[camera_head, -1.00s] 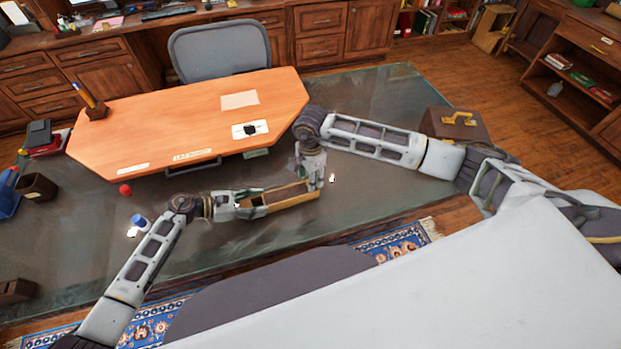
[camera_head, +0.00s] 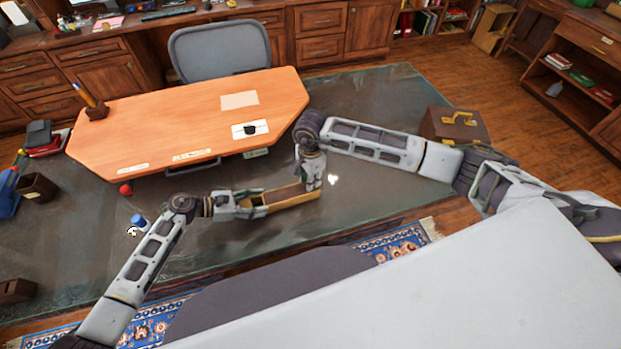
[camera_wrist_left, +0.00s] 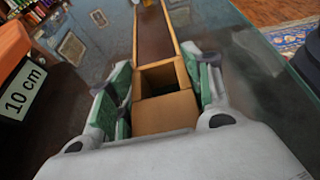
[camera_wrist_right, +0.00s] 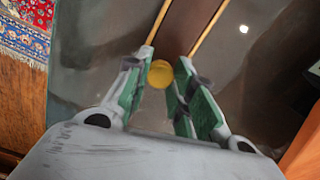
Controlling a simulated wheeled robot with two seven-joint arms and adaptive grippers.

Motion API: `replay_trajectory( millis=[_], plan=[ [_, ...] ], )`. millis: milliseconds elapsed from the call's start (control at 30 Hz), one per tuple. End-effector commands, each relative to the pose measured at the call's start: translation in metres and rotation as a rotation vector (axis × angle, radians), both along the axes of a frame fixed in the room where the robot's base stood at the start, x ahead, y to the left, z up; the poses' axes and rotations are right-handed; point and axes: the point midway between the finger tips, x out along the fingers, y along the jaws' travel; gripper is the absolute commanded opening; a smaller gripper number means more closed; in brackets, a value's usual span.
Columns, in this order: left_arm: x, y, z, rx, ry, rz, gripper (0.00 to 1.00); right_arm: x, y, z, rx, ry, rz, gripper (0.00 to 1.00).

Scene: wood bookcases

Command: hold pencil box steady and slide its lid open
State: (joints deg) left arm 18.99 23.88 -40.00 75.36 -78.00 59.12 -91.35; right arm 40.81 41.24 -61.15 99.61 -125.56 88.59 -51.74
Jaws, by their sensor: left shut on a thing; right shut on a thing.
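The pencil box is a long, narrow wooden box (camera_head: 290,203) near the table's front edge, also in the left wrist view (camera_wrist_left: 165,112). My left gripper (camera_head: 252,203) is shut across its left end, green finger pads on both sides. Beyond the fingers, a square opening shows inside the box. Past it the dark brown lid (camera_wrist_left: 155,38) lies between light side rails. My right gripper (camera_head: 309,186) points down at the box's right end. In the right wrist view its fingers are shut on a round yellow knob (camera_wrist_right: 161,73) above the dark lid.
The boxes and grippers are over a dark glossy table (camera_head: 375,205). An orange desk board (camera_head: 190,118) lies behind. A brown case (camera_head: 453,126) stands at right.

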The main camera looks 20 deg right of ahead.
Motion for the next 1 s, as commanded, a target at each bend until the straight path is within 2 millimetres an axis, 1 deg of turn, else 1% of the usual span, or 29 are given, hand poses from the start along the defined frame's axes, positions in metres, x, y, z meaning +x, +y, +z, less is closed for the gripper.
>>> replay_trajectory(
  millis=[167, 333, 667, 1000],
  plan=[
    [0.0, 0.0, 0.0, 0.0, 0.0, 0.001, 0.17, 0.0, -0.002, 0.0, 0.0, 0.0, -0.001, 0.0],
    [0.0, 0.0, 0.0, 0.0, 0.0, 0.001, 0.17, 0.0, -0.013, 0.0, -0.001, 0.0, -0.001, 0.0],
    [0.0, 0.001, 0.0, 0.0, 0.0, 0.001, 0.17, 0.001, -0.052, 0.0, -0.004, -0.001, -0.003, 0.0],
    [0.0, 0.001, 0.0, 0.0, 0.0, 0.001, 0.17, 0.0, -0.097, -0.001, -0.004, 0.001, -0.004, 0.0]
  ],
)
